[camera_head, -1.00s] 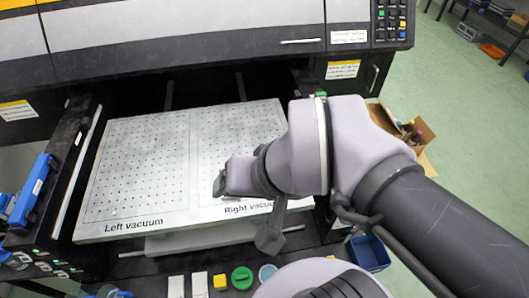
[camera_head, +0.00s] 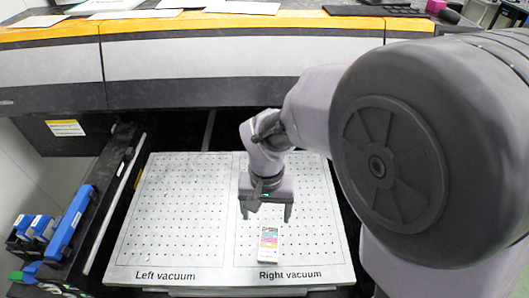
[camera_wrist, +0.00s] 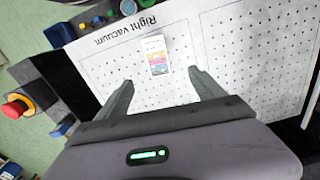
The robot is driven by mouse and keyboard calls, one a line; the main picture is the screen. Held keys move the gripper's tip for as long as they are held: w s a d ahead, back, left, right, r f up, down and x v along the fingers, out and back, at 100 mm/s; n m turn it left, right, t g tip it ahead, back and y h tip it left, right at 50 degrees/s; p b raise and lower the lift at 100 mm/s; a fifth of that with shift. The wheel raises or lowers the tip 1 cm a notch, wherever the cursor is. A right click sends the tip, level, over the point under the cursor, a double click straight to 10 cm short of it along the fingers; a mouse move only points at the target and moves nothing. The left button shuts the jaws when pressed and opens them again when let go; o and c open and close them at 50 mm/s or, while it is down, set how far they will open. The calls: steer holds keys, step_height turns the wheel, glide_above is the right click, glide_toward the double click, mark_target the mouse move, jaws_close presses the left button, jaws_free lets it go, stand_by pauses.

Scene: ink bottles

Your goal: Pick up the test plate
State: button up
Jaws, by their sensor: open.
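The test plate (camera_head: 269,246) is a small white rectangle with coloured stripes of yellow, pink and blue. It lies on the right vacuum area of the white perforated table (camera_head: 190,235), close to the "Right vacuum" label. In the wrist view the test plate (camera_wrist: 156,55) lies beyond the fingertips and roughly between their lines. My gripper (camera_head: 265,216) is open and empty, with its two dark fingers spread behind the plate in the head view. The wrist view also shows my gripper (camera_wrist: 158,76) with nothing between the fingers.
The left vacuum area is bare. Blue items (camera_head: 68,222) stand on the dark side rail at the left. The printer body (camera_head: 200,60) runs across behind the table, with papers on top. A red knob (camera_wrist: 14,109) shows beside the table in the wrist view.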

steer(key=b, duration=0.3)
glide_above(269, 242)
steer(key=f, duration=0.9)
steer(key=shift+a+f, duration=0.3)
steer(key=shift+a, duration=0.1)
steer(key=f+b, duration=0.1)
steer(key=f, duration=0.1)
steer(key=f+b, duration=0.2)
steer(key=f, duration=0.1)
steer(key=shift+d+f, duration=0.35)
steer(key=shift+d, duration=0.05)
steer(key=shift+r, duration=0.1)
steer(key=c, duration=1.5)
